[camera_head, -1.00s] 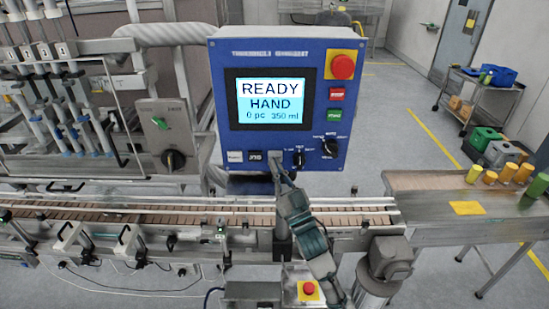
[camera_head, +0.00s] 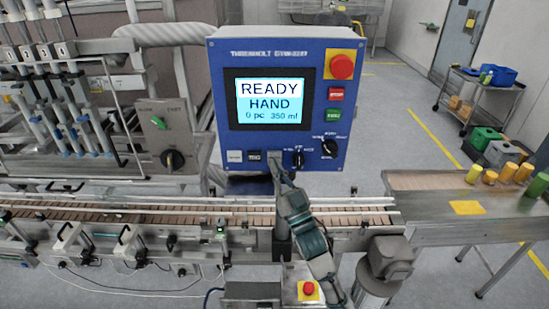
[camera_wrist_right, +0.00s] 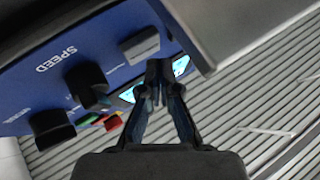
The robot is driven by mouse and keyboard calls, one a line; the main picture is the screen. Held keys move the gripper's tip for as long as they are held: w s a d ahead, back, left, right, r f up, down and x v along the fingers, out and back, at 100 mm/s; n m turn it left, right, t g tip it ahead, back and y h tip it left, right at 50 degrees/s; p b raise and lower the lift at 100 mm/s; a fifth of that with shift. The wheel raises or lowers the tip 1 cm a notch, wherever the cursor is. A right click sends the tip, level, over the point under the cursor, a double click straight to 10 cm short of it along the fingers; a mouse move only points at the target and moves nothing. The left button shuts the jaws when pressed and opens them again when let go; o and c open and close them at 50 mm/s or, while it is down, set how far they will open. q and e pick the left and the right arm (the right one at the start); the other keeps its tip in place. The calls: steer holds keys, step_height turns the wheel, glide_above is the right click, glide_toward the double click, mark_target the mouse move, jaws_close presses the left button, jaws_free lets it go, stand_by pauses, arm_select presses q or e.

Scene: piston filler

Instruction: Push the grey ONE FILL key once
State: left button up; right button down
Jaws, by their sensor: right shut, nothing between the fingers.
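The blue control panel (camera_head: 222,120) has a lit screen (camera_head: 269,101) reading READY, HAND, 0 pc and 350 ml. The grey key (camera_head: 275,155) is in the panel's lower row, right of a white key and a black key; my fingertips partly cover it. It also shows as a grey block in the right wrist view (camera_wrist_right: 139,45). My right gripper (camera_head: 279,168) is shut and empty, its tips just in front of and below the grey key. In the right wrist view its fingertips (camera_wrist_right: 158,70) are close to the key; I cannot tell whether they touch. My left gripper is not in view.
Two black knobs (camera_head: 298,158) (camera_head: 330,147) sit just right of the grey key. A red emergency button (camera_head: 342,66) is at the panel's top right. The conveyor (camera_head: 150,216) runs below the panel. Another red button (camera_head: 309,288) is near my right forearm.

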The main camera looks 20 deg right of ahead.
steer(key=shift+w, duration=0.1)
steer(key=shift+w+d+r, duration=0.1)
steer(key=shift+w, duration=0.15)
